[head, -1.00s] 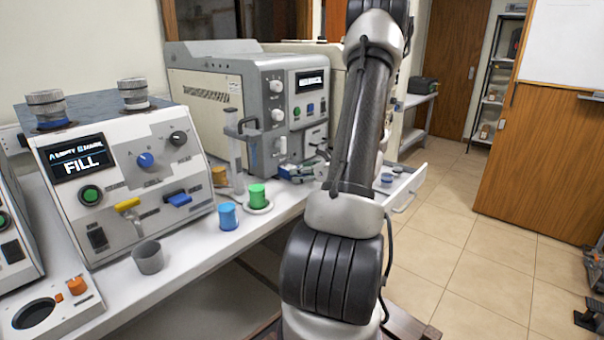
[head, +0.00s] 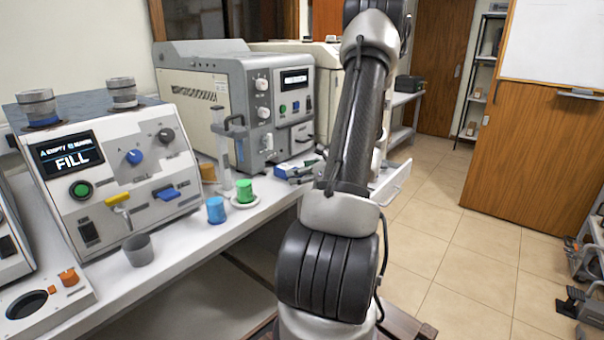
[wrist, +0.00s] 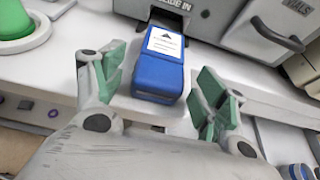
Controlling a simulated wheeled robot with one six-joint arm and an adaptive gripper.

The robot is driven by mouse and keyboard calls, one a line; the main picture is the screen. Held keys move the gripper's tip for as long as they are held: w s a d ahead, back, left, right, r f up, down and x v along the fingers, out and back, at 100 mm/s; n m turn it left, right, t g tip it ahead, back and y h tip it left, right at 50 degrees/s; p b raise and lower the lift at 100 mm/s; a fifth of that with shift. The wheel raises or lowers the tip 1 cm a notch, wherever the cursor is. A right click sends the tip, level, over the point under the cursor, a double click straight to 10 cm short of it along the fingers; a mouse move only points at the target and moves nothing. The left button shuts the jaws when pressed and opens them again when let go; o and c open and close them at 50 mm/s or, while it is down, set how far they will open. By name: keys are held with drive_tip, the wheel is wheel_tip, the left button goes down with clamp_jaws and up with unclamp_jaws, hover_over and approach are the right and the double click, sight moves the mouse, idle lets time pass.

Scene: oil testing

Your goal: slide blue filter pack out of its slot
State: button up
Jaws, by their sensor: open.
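The blue filter pack (wrist: 158,75) has a white label with a black arrow. In the wrist view it sticks out of a slot in the grey machine's front, under "SLIDE IN" lettering; its far end is hidden in the slot. My gripper (wrist: 162,88) is open, with green-padded fingers on either side of the pack and visible gaps to both.
A green cup (head: 245,190) on a white dish stands left of the slot, with a blue cup (head: 216,210) nearer. A drawer handle (wrist: 278,28) juts out right of the pack. An open drawer (head: 392,182) lies right of my arm.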

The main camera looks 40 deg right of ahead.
drive_tip(key=v, duration=1.2)
idle(0.6)
